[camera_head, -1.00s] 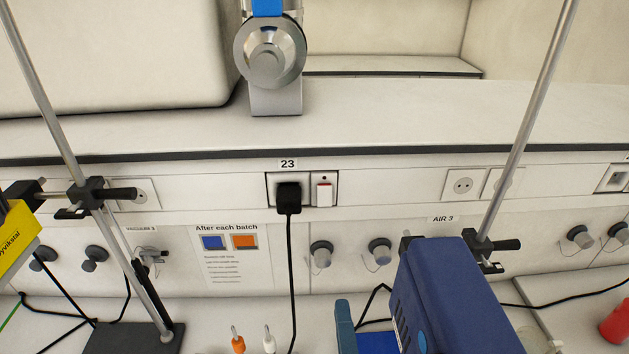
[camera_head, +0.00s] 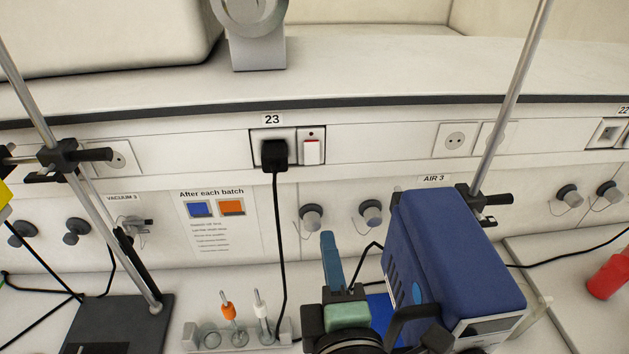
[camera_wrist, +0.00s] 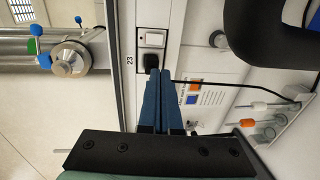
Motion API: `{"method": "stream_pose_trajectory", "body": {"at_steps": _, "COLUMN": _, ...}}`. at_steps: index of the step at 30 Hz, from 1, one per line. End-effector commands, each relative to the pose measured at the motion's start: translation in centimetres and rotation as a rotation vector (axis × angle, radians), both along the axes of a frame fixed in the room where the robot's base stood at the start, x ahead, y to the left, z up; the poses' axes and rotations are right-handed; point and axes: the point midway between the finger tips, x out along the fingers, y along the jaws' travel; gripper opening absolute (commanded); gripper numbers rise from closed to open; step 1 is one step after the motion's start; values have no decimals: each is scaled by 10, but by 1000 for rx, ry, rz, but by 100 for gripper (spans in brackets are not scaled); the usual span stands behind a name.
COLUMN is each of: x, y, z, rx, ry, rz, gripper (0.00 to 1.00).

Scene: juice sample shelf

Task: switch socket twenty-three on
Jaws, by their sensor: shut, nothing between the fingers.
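Socket 23 (camera_head: 257,137) is set in the wall panel under its "23" label, with a black plug (camera_head: 273,154) in it. Right beside it is a white rocker switch (camera_head: 312,152) with a small dark red dot above it. In the wrist view the switch (camera_wrist: 154,39) lies just beyond the plug (camera_wrist: 151,62). My gripper (camera_head: 328,236) is shut and empty, below and slightly right of the switch in the head view. In the wrist view its blue fingertips (camera_wrist: 160,72) overlap the picture near the plug; whether they touch is unclear.
A blue device (camera_head: 455,255) stands right of my gripper, close to it. The plug's black cable (camera_head: 279,240) hangs down left of the gripper. Metal stand rods (camera_head: 512,95) rise at both sides. Gas knobs (camera_head: 370,212) protrude below the socket strip. A small holder (camera_head: 210,338) sits at the bottom.

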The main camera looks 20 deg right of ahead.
Motion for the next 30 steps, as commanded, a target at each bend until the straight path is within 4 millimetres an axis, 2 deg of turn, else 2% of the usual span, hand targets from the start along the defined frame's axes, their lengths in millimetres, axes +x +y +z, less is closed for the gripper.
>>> {"method": "stream_pose_trajectory", "body": {"at_steps": 1, "x": 4, "y": -1, "z": -5, "rx": -5, "ry": -5, "rz": 4, "gripper": 0}}
{"method": "stream_pose_trajectory", "body": {"at_steps": 13, "x": 20, "y": -7, "z": -8, "rx": -7, "ry": -2, "rz": -7, "gripper": 0}}
{"method": "stream_pose_trajectory", "body": {"at_steps": 15, "x": 33, "y": -11, "z": -3, "rx": -3, "ry": 4, "rz": -8, "gripper": 0}}
{"method": "stream_pose_trajectory", "body": {"at_steps": 30, "x": 117, "y": -34, "z": -14, "rx": -3, "ry": 6, "rz": -8, "gripper": 0}}
